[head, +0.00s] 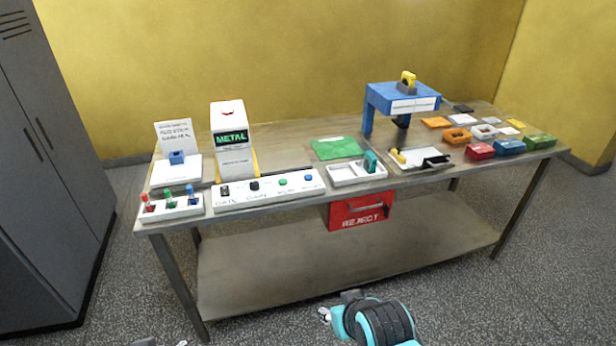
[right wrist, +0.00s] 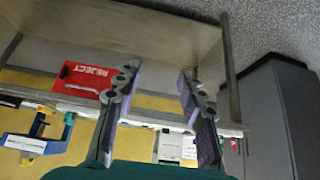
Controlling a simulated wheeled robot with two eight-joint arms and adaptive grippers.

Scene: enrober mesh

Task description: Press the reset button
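A white control panel (head: 268,192) lies along the table's front edge in the head view. It carries a black switch (head: 225,190), a black knob or button (head: 254,185), a green button (head: 283,181) and a blue button (head: 308,177). The labels below them are too small to read surely, so I cannot tell which is reset. My right gripper (head: 325,314) is low in front of the table, apart from the panel. In the right wrist view its two fingers (right wrist: 160,70) are spread and empty. Only bits of my left gripper (head: 163,343) show at the bottom edge.
A METAL display box (head: 231,138) stands behind the panel. A rack with coloured levers (head: 170,207) is to its left, a white tray (head: 343,182) to its right. A red REJECT bin (head: 358,217) hangs under the front edge. A blue stand (head: 383,97) and coloured blocks are farther right.

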